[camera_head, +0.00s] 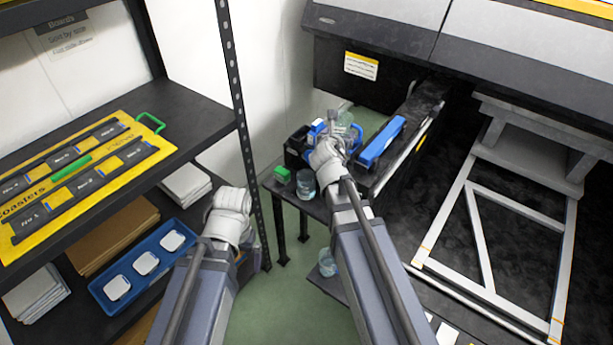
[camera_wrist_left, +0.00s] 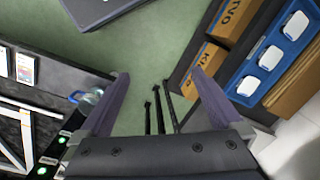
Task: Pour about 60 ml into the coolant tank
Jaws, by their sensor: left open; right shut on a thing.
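My right gripper (camera_head: 328,132) is shut at the small dark stand beside the machine, by a clear greenish vessel (camera_head: 345,120) and blue parts. My wrist hides most of the grip, and I cannot tell whether anything flows. A clear beaker (camera_head: 306,186) stands on the stand's near edge. Another clear vessel (camera_head: 327,265) stands lower down, beside my right arm. I cannot make out which thing is the coolant tank. My left gripper (camera_wrist_left: 160,75) is open and empty over the green floor, away from the vessels.
A long blue bar (camera_head: 382,142) lies right of my right gripper. A green block (camera_head: 282,173) sits on the stand's left edge. The dark shelf rack (camera_head: 205,118) at left holds a yellow board (camera_head: 22,238) and a blue tray (camera_head: 172,268). Green floor (camera_head: 285,312) is open between.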

